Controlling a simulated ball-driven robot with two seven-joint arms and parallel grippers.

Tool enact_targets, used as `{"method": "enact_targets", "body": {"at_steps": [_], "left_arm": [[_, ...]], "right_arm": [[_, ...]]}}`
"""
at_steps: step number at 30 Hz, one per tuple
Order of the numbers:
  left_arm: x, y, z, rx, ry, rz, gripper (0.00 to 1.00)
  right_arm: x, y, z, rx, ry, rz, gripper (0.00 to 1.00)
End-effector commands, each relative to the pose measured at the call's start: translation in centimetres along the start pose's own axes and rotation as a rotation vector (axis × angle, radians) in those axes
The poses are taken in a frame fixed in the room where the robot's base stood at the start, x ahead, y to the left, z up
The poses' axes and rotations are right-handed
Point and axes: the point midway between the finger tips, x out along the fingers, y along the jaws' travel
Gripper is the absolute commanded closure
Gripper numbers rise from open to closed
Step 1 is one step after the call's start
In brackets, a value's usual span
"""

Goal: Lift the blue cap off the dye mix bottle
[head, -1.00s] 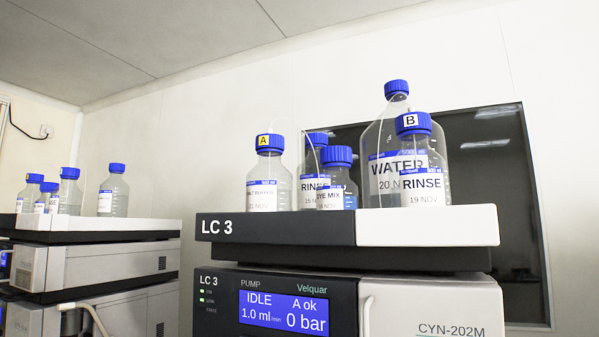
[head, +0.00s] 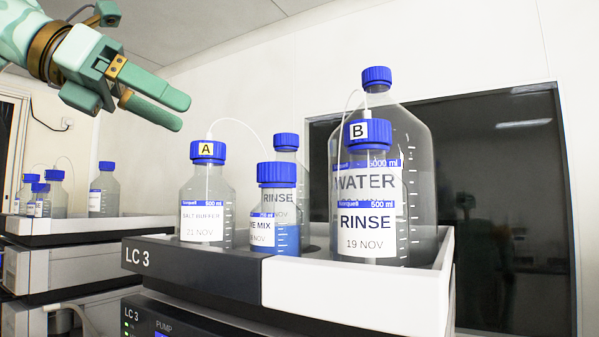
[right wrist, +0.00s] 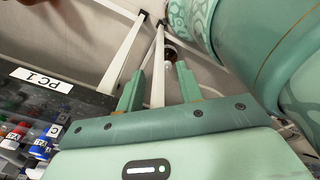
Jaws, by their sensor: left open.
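The dye mix bottle (head: 288,238) stands in the tray on top of LC 3, in front of a clear rinse bottle (head: 286,143). It holds blue liquid, and its label is partly readable. Its blue cap (head: 277,172) is seated on the neck, with no tube visible from it. My left gripper (head: 178,112) is open and empty, up and left of the cap, above bottle A and apart from it. My right gripper (right wrist: 160,90) shows only in the right wrist view, fingers apart, nothing clearly held between them.
Salt buffer bottle A (head: 207,205) stands left of the dye mix, with a thin tube from its cap. Rinse bottle B (head: 368,205) and the large water bottle (head: 418,150) stand right. The tray wall (head: 350,292) rises in front. The right wrist view shows a PC 1 label (right wrist: 41,80).

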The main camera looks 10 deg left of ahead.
Motion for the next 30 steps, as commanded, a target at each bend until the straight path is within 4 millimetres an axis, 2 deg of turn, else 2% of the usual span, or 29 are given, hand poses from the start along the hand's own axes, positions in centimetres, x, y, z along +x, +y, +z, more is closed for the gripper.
{"method": "enact_targets", "body": {"at_steps": [2, 12, 20, 27, 30], "left_arm": [[0.9, -0.3, 0.0, 0.010, 0.010, 0.007, 0.26], [8.7, -0.2, 0.1, 0.009, 0.007, 0.005, 0.26], [11.2, -0.2, 0.1, 0.007, 0.006, 0.004, 0.26], [15.0, -0.2, 0.0, 0.007, 0.006, 0.003, 0.26], [15.8, -0.2, -0.1, 0.006, 0.004, 0.004, 0.26]], "right_arm": [[0.1, -0.2, -0.1, 0.001, 0.001, -0.002, 0.64], [-0.2, -1.7, -0.6, 0.002, 0.007, -0.022, 0.64], [-0.6, -1.1, -0.5, -0.001, 0.005, -0.015, 0.64], [-1.7, -0.4, -0.4, 0.001, 0.003, -0.007, 0.64], [-1.8, -0.4, -0.5, 0.001, 0.003, -0.007, 0.64]]}}
